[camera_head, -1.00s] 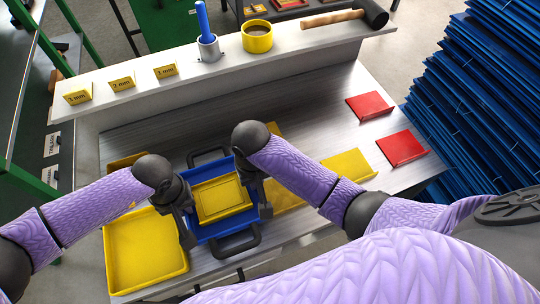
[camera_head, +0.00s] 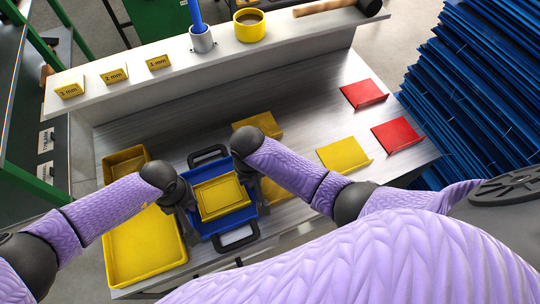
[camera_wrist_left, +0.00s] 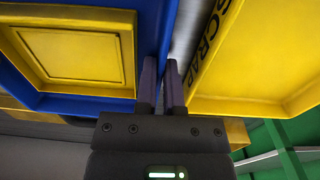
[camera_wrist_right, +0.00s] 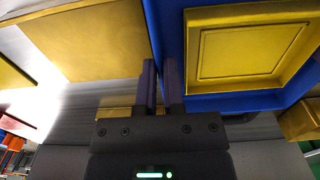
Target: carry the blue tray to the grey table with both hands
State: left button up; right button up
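The blue tray (camera_head: 248,222) has black handles at its far and near ends and yellow stamped pieces (camera_head: 221,196) inside. It is level, over the near part of the metal-topped workbench (camera_head: 300,110); I cannot tell whether it touches the top. My left gripper (camera_head: 190,208) is shut on its left wall, which shows between the fingers in the left wrist view (camera_wrist_left: 161,85). My right gripper (camera_head: 250,183) is shut on the opposite wall, as the right wrist view (camera_wrist_right: 160,85) shows. I cannot tell which surface is the grey table; a dark bench (camera_head: 22,160) stands at left.
A yellow scrap bin (camera_head: 143,245) lies close left of the tray. Yellow plates (camera_head: 343,154) and red plates (camera_head: 397,134) lie to the right. The back ledge holds thickness signs, a blue-handled tool (camera_head: 201,40), a yellow pot (camera_head: 249,26) and a mallet (camera_head: 368,8). Blue sheets (camera_head: 480,90) are stacked far right.

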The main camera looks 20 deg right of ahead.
pick_arm(q)
jog(key=o, duration=0.4)
jog(key=shift+c, duration=0.2)
pick_arm(e)
jog(key=o, duration=0.4)
jog(key=shift+r, duration=0.4)
pick_arm(q)
notch_tip(320, 180, up, 12)
pick_arm(e)
notch_tip(320, 180, up, 11)
jog(key=shift+a+r, duration=0.1)
jog(key=shift+r, duration=0.05)
pick_arm(q)
jog(key=shift+a, duration=0.1)
